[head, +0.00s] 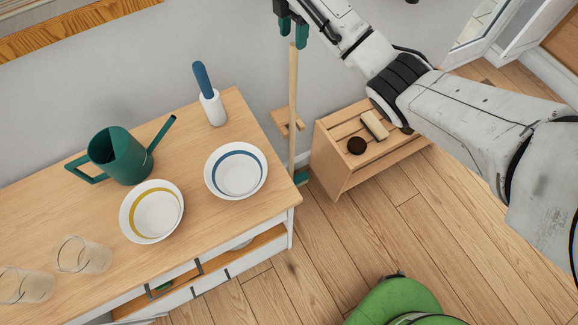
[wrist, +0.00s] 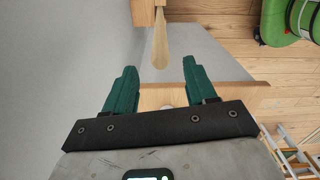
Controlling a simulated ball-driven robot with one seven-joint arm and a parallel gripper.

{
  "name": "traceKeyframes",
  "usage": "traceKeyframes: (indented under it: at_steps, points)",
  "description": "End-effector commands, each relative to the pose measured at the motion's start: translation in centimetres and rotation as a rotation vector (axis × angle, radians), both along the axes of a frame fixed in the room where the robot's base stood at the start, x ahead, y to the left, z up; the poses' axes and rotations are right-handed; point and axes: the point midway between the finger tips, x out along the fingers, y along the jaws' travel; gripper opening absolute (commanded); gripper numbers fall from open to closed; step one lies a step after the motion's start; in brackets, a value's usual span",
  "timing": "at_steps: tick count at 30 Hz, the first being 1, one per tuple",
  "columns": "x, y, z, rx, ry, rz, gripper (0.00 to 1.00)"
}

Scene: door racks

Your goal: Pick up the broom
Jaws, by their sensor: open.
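The broom (head: 293,98) stands upright in the gap between the wooden dresser and the low slatted bench, against the wall. It has a long light-wood handle, and part of its green head (head: 301,178) shows at the floor. My gripper (head: 292,34) is open at the top of the handle in the head view. In the wrist view the green fingers of my gripper (wrist: 158,82) are apart. The handle's rounded end (wrist: 160,50) shows just beyond the fingertips, roughly centred between them. Nothing is held.
The dresser (head: 218,112) bears a green watering can (head: 122,155), two bowls, a blue-handled lint roller (head: 209,95) and glasses. The slatted bench (head: 340,130) holds brushes. A wooden wall bracket (head: 284,122) is beside the handle. A green vacuum (head: 398,302) stands on the floor.

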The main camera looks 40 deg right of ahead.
Motion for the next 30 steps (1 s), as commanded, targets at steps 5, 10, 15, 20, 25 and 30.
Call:
traceKeyframes:
  at_steps: [5, 10, 15, 20, 25, 30]
  points:
    - [0.0, 0.0, -2.4, 0.001, -0.001, -0.001, 0.56]
    - [0.0, 0.0, -3.2, 0.001, -0.001, -0.002, 0.56]
    - [-0.2, -0.1, -5.5, 0.001, 0.002, -0.002, 0.56]
    - [-0.1, -0.1, -7.4, 0.000, -0.001, -0.001, 0.56]
    - [-0.1, -0.1, -7.9, 0.000, -0.003, -0.001, 0.56]
    - [-0.1, -0.1, -7.9, 0.000, -0.003, -0.001, 0.52]
